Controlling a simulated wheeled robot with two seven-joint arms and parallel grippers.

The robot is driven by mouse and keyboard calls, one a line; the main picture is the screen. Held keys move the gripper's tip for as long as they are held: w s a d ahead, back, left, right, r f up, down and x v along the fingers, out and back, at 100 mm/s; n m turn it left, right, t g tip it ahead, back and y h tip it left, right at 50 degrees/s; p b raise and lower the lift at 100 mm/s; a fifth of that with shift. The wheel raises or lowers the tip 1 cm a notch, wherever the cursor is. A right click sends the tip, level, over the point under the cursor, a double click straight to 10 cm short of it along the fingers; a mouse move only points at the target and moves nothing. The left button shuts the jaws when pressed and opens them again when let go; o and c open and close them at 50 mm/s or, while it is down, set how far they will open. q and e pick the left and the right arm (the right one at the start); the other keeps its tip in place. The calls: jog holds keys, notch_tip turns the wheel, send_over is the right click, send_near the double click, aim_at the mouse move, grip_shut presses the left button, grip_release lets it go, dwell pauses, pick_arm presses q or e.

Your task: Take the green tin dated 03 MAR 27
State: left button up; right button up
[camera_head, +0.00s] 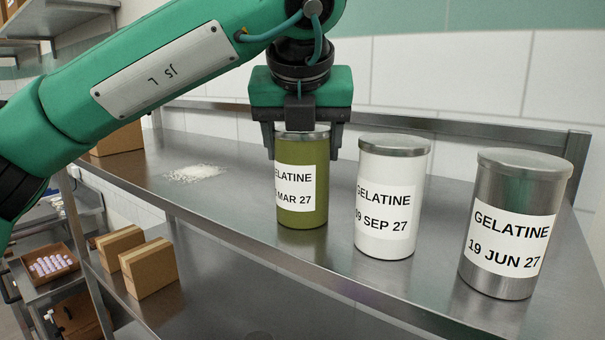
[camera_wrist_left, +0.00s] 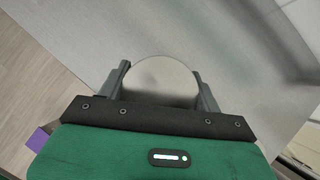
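The green tin (camera_head: 300,205) stands upright on the steel shelf, its label reading "GELATINE" and a partly cut-off "MAR 27". My left gripper (camera_head: 308,145) points down over it, with one finger on each side of its lid. In the left wrist view the round grey lid (camera_wrist_left: 160,78) lies between the two fingers (camera_wrist_left: 160,85). A small gap seems to show beside the lid, and I cannot tell whether the fingers touch the tin. My right gripper is in neither view.
A white tin (camera_head: 385,215) reading "19 SEP 27", its first digit partly hidden, stands close to the right. A steel tin (camera_head: 508,240) reading "19 JUN 27" stands further right. White spilled bits (camera_head: 194,173) lie left. A raised rail (camera_head: 470,129) runs behind. Cardboard boxes (camera_head: 150,268) sit below.

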pick_arm(q)
jog(key=shift+c, duration=0.6)
jog(key=shift+r, duration=0.15)
jog(key=shift+r, duration=0.4)
notch_tip(320, 180, up, 8)
jog(key=b, duration=0.2)
jog(key=shift+b, duration=0.35)
notch_tip(320, 180, up, 11)
jog(key=o, duration=0.7)
jog(key=c, duration=0.9)
